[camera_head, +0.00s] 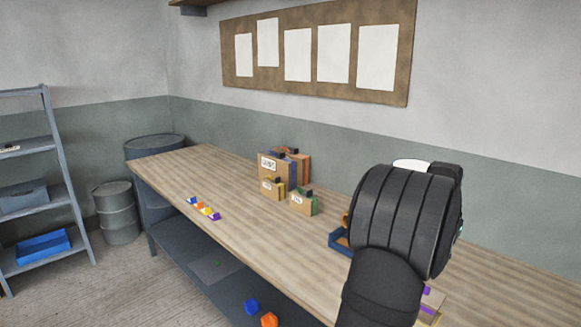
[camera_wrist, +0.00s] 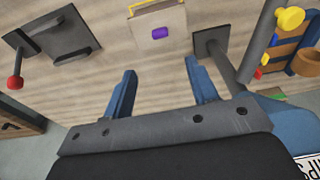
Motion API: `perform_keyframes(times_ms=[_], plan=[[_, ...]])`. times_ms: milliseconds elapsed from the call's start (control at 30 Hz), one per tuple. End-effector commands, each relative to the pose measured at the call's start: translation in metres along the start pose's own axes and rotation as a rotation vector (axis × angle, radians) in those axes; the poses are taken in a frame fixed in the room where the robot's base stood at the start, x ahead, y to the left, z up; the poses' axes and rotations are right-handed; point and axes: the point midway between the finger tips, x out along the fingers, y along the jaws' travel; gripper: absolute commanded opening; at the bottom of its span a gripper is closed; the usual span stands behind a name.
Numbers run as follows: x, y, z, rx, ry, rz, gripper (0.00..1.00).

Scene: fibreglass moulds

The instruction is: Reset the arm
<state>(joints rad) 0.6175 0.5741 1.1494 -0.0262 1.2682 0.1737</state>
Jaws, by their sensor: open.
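My gripper (camera_wrist: 160,69) shows in the wrist view with its two blue fingers spread apart and nothing between them. It is above the wooden workbench (camera_wrist: 100,84), facing a light board with a purple piece (camera_wrist: 158,33) on it. In the head view my dark arm stands at the right over the workbench (camera_head: 185,172) and hides the gripper and part of the bench top.
Cardboard boxes (camera_head: 271,166) stand mid-bench, with small coloured pieces (camera_head: 205,210) in a row to their left. The wrist view shows a red-knobbed lever (camera_wrist: 15,82) at left and a grey post (camera_wrist: 232,75) at right. The bench's left part is mostly clear.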

Motion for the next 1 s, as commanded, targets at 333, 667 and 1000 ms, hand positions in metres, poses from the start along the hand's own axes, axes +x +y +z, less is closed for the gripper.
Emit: perform_keyframes(times_ms=[333,667,1000], plan=[[0.006,0.000,0.001,0.000,-0.006,0.001,0.53],[0.073,0.000,0.001,0.000,-0.004,0.001,0.53],[0.141,0.000,0.001,0.000,-0.004,0.001,0.53]])
